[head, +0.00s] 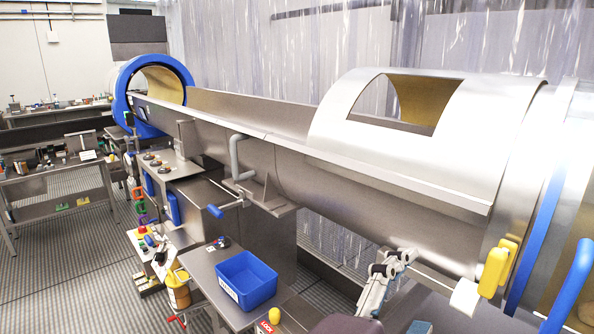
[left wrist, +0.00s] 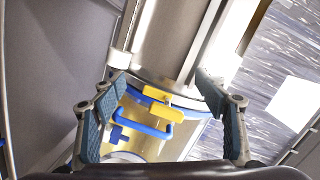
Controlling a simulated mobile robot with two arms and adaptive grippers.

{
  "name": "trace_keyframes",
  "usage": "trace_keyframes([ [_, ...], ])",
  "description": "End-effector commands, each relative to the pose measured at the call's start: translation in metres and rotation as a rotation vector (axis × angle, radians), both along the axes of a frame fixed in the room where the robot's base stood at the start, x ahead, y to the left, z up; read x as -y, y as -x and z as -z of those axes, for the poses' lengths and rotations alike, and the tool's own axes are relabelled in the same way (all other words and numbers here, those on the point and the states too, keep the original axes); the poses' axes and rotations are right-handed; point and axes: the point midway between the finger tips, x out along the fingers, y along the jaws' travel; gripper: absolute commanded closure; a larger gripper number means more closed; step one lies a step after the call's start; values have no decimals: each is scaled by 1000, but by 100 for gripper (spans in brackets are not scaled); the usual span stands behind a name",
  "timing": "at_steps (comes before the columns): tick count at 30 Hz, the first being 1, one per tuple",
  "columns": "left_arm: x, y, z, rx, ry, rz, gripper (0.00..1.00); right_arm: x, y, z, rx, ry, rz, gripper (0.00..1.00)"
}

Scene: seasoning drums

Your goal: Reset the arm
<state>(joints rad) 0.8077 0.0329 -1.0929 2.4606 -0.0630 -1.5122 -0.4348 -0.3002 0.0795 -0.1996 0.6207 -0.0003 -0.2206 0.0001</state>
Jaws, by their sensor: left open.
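My left gripper (head: 388,272) shows at the lower right of the head view, in front of the big metal drum (head: 340,178). In the left wrist view its two grey-blue finger pads (left wrist: 165,105) stand wide apart with nothing between them. The drum's end, with a yellow latch (left wrist: 158,97) and a blue handle (left wrist: 150,131), shows beyond the fingers, apart from them. In the head view the yellow latch (head: 497,268) and blue handle (head: 569,286) are to the right of the gripper. My right gripper is in neither view.
A blue bin (head: 248,282) stands on a grey stand (head: 205,270) left of the gripper, with a yellow knob (head: 274,315) nearby. Work tables stand at the left.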

Motion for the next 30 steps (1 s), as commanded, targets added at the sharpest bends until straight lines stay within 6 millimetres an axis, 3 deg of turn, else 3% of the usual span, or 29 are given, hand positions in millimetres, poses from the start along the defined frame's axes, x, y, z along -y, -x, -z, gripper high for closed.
trace_keyframes([
  [7, -66, -44, 82, -406, 194, -215, 33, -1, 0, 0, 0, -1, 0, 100],
  [14, -139, -52, 185, -743, 323, -465, 33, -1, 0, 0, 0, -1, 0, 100],
  [19, -200, -28, 267, -967, 387, -678, 33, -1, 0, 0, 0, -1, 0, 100],
  [24, -260, 19, 341, -1153, 418, -899, 33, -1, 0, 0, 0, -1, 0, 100],
  [30, -314, 77, 395, -1288, 422, -1107, 33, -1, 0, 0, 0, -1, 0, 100],
])
